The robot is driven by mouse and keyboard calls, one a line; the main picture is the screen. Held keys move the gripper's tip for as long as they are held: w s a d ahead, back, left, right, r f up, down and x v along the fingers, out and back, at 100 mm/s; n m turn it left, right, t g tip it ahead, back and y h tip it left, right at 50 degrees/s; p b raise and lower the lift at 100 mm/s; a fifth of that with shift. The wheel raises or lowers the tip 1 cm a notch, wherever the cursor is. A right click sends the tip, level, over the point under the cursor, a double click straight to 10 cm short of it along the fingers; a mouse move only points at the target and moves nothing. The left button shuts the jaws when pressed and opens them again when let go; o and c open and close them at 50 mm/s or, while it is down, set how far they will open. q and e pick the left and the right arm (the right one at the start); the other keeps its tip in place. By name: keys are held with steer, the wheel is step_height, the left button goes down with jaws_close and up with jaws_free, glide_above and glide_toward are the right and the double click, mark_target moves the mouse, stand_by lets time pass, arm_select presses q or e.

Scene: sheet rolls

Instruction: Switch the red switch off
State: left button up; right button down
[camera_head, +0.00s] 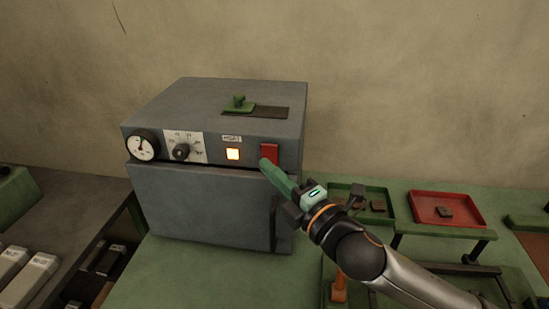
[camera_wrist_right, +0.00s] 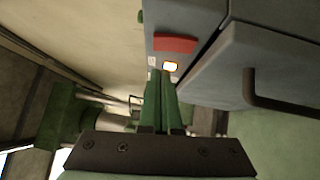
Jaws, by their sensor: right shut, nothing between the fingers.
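In the right wrist view the red switch (camera_wrist_right: 175,44) and the lit lamp (camera_wrist_right: 170,66) are just beyond the fingertips. My right gripper (camera_head: 266,164) has its green fingers shut and empty. Its tips overlap the switch's lower left edge in the head view; I cannot tell whether they touch it. The right gripper (camera_wrist_right: 160,73) also shows closed in the wrist view. My left gripper is not in view.
A gauge (camera_head: 142,145) and a knob (camera_head: 181,151) are on the panel's left. The oven's door handle (camera_head: 273,222) is below the switch. A red tray (camera_head: 420,222) and a green tray (camera_head: 342,188) lie at the right. The green tabletop before the oven (camera_head: 180,280) is clear.

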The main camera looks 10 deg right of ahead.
mark_target(265, 149)
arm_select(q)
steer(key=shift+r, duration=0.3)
arm_select(e)
steer(key=shift+w+d+r, duration=0.1)
steer(key=shift+w+d, duration=0.25)
steer(key=shift+w, duration=0.3)
steer(key=shift+w+d+r, duration=0.1)
steer(key=shift+w+d, duration=0.2)
steer(key=shift+w, duration=0.3)
steer(key=shift+w+d+r+p, duration=0.1)
steer(key=shift+w+p, duration=0.1)
steer(key=shift+p, duration=0.3)
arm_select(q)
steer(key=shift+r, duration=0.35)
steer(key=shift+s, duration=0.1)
